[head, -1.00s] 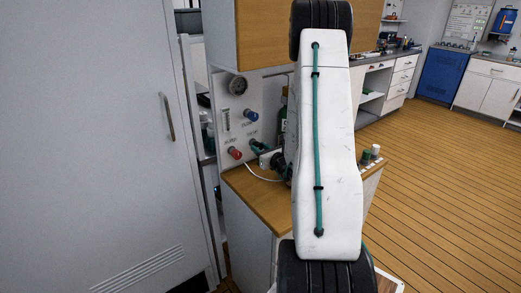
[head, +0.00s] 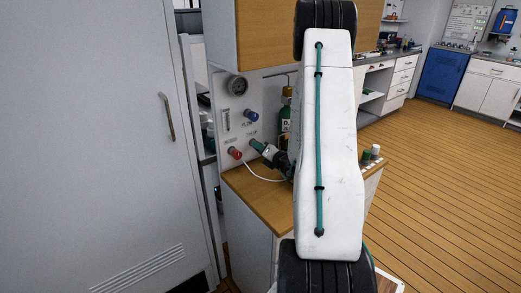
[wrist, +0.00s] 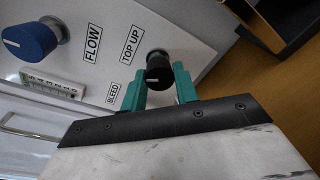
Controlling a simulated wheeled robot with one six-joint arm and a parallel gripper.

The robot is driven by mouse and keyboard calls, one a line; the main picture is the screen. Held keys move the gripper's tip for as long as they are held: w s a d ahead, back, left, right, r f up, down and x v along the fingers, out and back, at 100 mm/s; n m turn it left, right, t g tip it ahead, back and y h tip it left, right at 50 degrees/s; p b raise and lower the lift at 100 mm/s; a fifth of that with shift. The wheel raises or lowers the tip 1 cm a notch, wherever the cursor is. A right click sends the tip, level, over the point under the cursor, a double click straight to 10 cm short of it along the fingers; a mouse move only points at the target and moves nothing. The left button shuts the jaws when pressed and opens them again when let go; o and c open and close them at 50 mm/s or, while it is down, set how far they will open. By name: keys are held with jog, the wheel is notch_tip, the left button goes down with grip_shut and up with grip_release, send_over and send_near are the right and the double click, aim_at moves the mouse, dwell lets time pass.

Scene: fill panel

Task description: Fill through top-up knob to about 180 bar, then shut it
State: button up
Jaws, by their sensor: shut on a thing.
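The black top-up knob (wrist: 158,68) stands on the white panel (wrist: 120,25) beside its TOP UP label in the wrist view. My gripper (wrist: 160,80) has its two green fingers on either side of the knob and is shut on it. In the head view my gripper (head: 259,147) is at the panel between the blue and red knobs, and its fingers mostly hide the top-up knob. The round pressure gauge (head: 237,86) is at the panel's top left; its reading is too small to tell.
The blue flow knob (wrist: 30,40) is left of the held knob. The red bleed knob (head: 235,153) sits low on the panel with a white hose (head: 262,179) nearby. A wooden worktop (head: 268,203) lies below.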

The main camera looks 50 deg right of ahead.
jog(key=shift+m, duration=0.4)
